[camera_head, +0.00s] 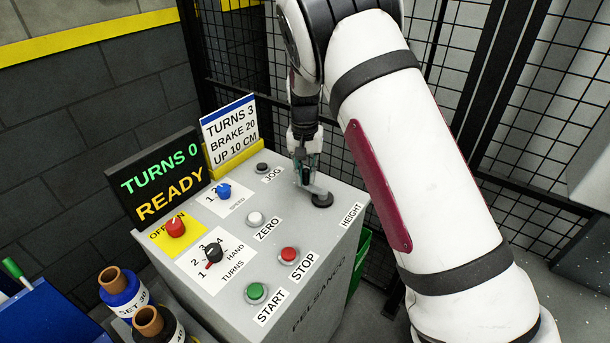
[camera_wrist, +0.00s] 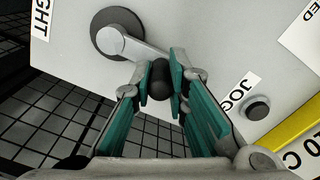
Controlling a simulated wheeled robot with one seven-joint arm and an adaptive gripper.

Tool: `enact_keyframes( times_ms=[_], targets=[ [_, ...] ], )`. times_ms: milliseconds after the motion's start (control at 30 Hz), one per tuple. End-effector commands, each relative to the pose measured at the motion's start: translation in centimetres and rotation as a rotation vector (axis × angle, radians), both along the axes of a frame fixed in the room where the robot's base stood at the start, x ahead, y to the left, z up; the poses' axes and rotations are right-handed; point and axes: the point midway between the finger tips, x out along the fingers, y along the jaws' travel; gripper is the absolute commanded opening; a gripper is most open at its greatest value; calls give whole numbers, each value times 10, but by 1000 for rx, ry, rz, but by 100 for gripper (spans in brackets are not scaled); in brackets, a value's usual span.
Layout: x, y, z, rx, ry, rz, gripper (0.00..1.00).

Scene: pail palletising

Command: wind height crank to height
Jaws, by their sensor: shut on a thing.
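The height crank has a dark round hub (camera_head: 322,200) on the top of the grey control cabinet, beside the HEIGHT label (camera_head: 352,215). In the wrist view the crank's grey arm (camera_wrist: 135,46) runs from the hub (camera_wrist: 118,33) to a black knob (camera_wrist: 160,80). My gripper (camera_wrist: 164,82) is shut on that knob, with a teal finger pad on each side. In the head view my gripper (camera_head: 305,172) points down at the crank's far-left side, and the knob is mostly hidden there.
A card (camera_head: 231,130) reads TURNS 3, BRAKE 20, UP 10 CM. A display (camera_head: 160,178) reads TURNS 0 READY. JOG (camera_head: 262,168), ZERO (camera_head: 255,218), STOP (camera_head: 289,254) and START (camera_head: 256,292) buttons sit near the crank. A mesh fence (camera_head: 450,60) stands behind.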

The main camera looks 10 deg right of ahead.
Motion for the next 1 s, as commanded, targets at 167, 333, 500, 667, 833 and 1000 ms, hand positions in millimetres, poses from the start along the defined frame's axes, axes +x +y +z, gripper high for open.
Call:
enact_keyframes(
  times_ms=[167,333,500,667,833,1000],
  targets=[
    [3,-2,2,-2,-8,-5,0],
    [3,-2,2,-2,-8,-4,0],
    [2,-2,2,-2,-6,-3,36],
    [1,-1,1,-1,-3,-3,36],
    [1,-1,3,-1,-3,-2,36],
    [2,0,24,0,-5,-1,36]
  ],
)
